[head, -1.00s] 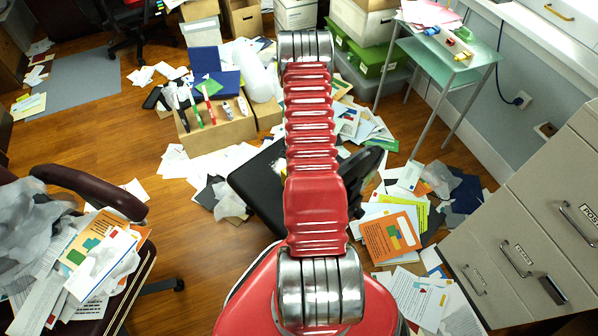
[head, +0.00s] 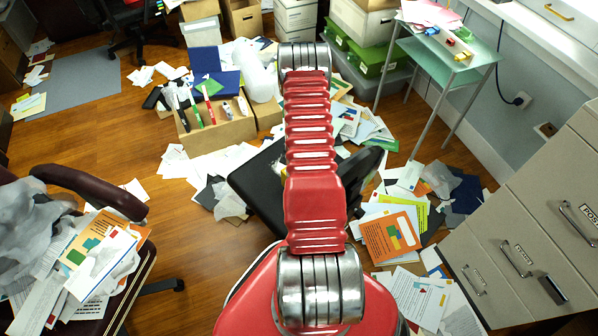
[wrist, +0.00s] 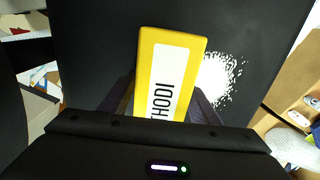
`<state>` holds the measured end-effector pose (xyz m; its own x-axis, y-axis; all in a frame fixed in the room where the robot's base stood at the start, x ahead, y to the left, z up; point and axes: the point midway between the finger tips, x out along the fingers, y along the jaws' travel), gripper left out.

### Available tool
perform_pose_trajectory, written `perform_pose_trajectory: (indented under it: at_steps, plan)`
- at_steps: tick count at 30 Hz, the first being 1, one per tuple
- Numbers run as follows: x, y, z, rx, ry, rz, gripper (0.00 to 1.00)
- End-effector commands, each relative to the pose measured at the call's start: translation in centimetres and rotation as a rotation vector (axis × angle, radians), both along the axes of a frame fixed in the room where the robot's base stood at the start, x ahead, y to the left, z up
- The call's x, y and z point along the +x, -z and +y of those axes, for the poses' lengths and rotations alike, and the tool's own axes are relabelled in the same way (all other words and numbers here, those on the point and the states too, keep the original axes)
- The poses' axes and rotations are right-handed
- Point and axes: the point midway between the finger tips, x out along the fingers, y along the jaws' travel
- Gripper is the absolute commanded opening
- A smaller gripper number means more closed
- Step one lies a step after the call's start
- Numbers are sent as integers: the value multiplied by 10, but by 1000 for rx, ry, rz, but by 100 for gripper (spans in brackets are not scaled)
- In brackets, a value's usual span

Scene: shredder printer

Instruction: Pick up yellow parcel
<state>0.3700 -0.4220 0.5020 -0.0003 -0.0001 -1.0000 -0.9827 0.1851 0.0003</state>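The yellow parcel (wrist: 172,70) has a white label with black letters, partly cut off at the bottom. In the wrist view it is over the flat black surface (wrist: 95,50); whether it touches that surface I cannot tell. The two dark fingers of my gripper (wrist: 160,98) stand on either side of the parcel, close to its edges. I cannot make out whether they press on it. The parcel's lower end is hidden by my gripper's body. In the head view my red arm covers the middle, and I cannot make out my gripper there.
A black flat-topped thing (head: 262,185) stands beneath my arm. A chair heaped with papers (head: 85,250) is at left, grey drawers (head: 520,230) at right. Loose papers litter the floor; bare floor shows at left.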

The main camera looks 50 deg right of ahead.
Motion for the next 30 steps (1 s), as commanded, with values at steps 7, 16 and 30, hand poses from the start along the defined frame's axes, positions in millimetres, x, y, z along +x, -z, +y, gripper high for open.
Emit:
perform_pose_trajectory:
  at_steps: [7, 16, 30]
  plan:
    - [0, 0, 0, 0, 0, 0, 38]
    - [0, 0, 0, 0, 0, 0, 17]
    - [0, -3, -1, -1, 0, -1, 8]
